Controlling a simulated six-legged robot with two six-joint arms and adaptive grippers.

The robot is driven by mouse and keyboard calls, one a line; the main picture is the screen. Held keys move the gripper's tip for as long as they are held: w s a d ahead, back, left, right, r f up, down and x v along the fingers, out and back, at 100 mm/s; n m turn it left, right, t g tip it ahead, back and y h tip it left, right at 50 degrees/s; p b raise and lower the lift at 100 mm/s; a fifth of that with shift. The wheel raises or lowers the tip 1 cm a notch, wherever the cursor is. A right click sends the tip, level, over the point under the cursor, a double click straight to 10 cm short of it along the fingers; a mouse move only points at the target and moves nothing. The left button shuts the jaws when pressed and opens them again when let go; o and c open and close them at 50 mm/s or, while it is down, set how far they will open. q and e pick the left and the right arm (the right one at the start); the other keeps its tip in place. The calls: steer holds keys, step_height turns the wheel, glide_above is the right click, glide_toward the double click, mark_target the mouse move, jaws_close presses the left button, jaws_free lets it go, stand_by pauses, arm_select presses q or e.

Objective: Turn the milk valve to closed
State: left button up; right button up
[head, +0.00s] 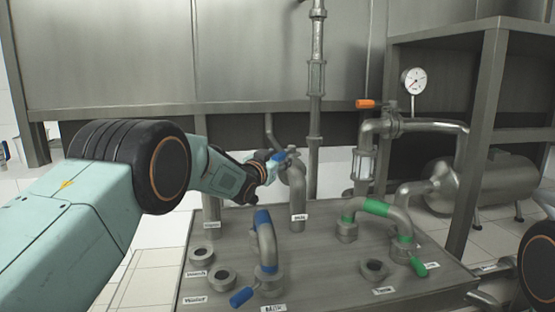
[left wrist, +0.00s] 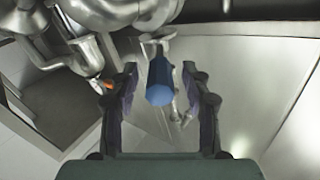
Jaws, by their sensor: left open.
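A pipe with a blue-handled valve (head: 295,180) rises at the back of the metal table, with a small white label low on it that is hard to read. My left gripper (head: 276,163) is at the top of this pipe and partly hides the valve there. In the left wrist view the blue handle (left wrist: 160,88) shows between the two fingers of the open left gripper (left wrist: 160,95), with gaps on both sides. I cannot tell whether any finger touches it. My right gripper is out of view; only part of my right arm shows at the right edge.
A bent pipe with blue bands (head: 266,245) and a blue lever (head: 241,297) stands at the front. A green-banded pipe (head: 375,208) with a green lever (head: 419,267) is to the right. An orange-handled valve (head: 366,104) and a gauge (head: 413,81) are higher behind.

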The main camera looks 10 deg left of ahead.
arm_select(q)
jaws_close()
stand_by(0.4)
